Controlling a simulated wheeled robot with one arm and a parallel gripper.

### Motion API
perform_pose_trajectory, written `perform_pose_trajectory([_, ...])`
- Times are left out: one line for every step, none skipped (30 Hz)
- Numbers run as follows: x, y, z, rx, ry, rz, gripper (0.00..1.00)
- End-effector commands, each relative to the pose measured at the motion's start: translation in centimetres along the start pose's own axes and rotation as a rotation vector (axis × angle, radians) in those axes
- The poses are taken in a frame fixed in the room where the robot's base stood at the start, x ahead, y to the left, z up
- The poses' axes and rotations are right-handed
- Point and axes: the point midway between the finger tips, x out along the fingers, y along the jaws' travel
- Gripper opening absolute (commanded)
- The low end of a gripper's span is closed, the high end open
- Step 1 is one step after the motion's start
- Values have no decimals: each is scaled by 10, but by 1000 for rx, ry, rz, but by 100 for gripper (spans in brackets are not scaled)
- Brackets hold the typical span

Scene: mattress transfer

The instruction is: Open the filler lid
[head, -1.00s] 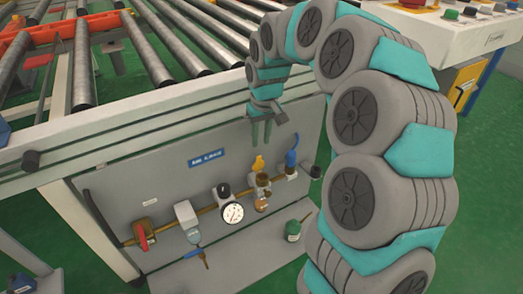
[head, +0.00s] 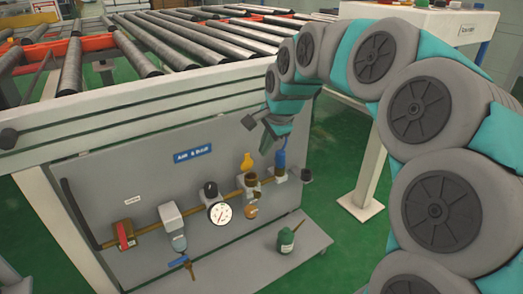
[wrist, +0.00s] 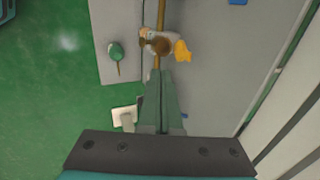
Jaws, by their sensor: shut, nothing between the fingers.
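The yellow filler lid (head: 247,161) stands up over the brown and brass oiler unit (head: 251,181) on the right part of the panel's pipe. In the wrist view the yellow lid (wrist: 182,50) lies just beyond and to the right of my fingertips, beside the brown round top of the unit (wrist: 160,44). My gripper (head: 270,136) is above and right of the lid in the head view, apart from it. In the wrist view my gripper (wrist: 160,74) has its green fingers together, with nothing between them.
A blue fitting (head: 281,160) stands right of the lid, close below my gripper. A gauge (head: 220,213), a red-handled valve (head: 124,235) and a green bottle (head: 286,240) are nearby. The roller conveyor frame (head: 150,110) overhangs the panel.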

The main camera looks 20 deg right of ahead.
Motion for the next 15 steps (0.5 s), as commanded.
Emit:
perform_pose_trajectory([11, 2, 1, -2, -3, 5, 0])
perform_pose_trajectory([17, 2, 1, -2, -3, 5, 0])
perform_pose_trajectory([25, 1, 1, -3, -2, 3, 0])
perform_pose_trajectory([30, 1, 1, -3, -2, 2, 0])
perform_pose_trajectory([36, 1, 1, -3, -2, 1, 0])
perform_pose_trajectory([42, 1, 0, -2, -1, 2, 0])
perform_pose_trajectory([48, 1, 0, -3, -1, 2, 0])
perform_pose_trajectory([52, 1, 0, -3, 0, 2, 0])
perform_pose_trajectory([59, 0, 0, -3, 0, 1, 0])
perform_pose_trajectory([64, 0, 0, -3, 0, 0, 0])
perform_pose_trajectory([69, 0, 0, -3, 1, 0, 0])
perform_pose_trajectory([75, 0, 0, -4, 1, 0, 0])
perform_pose_trajectory([80, 0, 0, -3, 0, 1, 0])
perform_pose_trajectory([84, -1, 0, -3, -1, 1, 0])
perform_pose_trajectory([83, -8, 1, -4, -1, -2, 0])
